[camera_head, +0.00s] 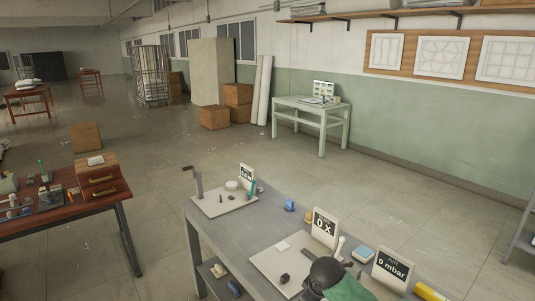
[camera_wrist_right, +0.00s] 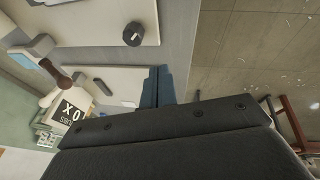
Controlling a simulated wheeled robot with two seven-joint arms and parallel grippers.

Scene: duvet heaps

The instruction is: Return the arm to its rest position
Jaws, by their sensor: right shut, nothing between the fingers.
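My right gripper (camera_wrist_right: 157,87) shows in the right wrist view. Its two blue fingers are together with nothing between them, above the edge of the grey workbench (camera_head: 207,233). No duvet is recognisable nearby. My left gripper is not in view.
A second board (camera_head: 215,205) with a clamp stands at the bench's far end. A "0 mbar" display (camera_head: 393,268), a blue block (camera_head: 363,253) and a yellow item (camera_head: 430,292) sit at the right. A red-brown table (camera_head: 60,215) stands left, across open floor.

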